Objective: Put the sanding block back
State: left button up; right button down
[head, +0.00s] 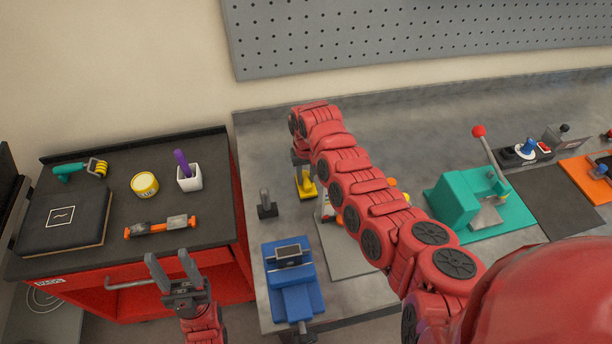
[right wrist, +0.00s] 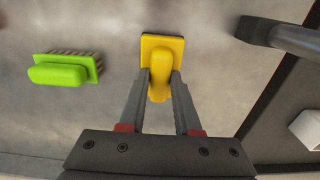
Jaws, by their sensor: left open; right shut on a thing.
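The yellow sanding block (right wrist: 163,50), with a dark pad under it, is between the fingers of my right gripper (right wrist: 160,76). The gripper is shut on its handle. In the head view the block (head: 306,184) is at the back left of the grey bench (head: 262,150), partly hidden by my right arm. I cannot tell whether it touches the bench. My left gripper (head: 173,268) is open and empty in front of the red cart.
A green brush (right wrist: 60,72) lies left of the block in the wrist view. A dark upright-handled tool (head: 266,205) and a blue vise (head: 292,282) stand nearby. The red cart (head: 190,285) holds a white cup (head: 190,180) and several tools. A teal press (head: 455,203) stands right.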

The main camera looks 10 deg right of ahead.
jog(key=shift+f, duration=0.4)
jog(key=c, duration=0.5)
grip_release()
jog(key=shift+r+p, duration=1.1)
jog(key=shift+r, duration=1.3)
jog(key=shift+r+p, duration=0.35)
jog(key=shift+r, duration=0.85)
jog(key=shift+f, duration=0.1)
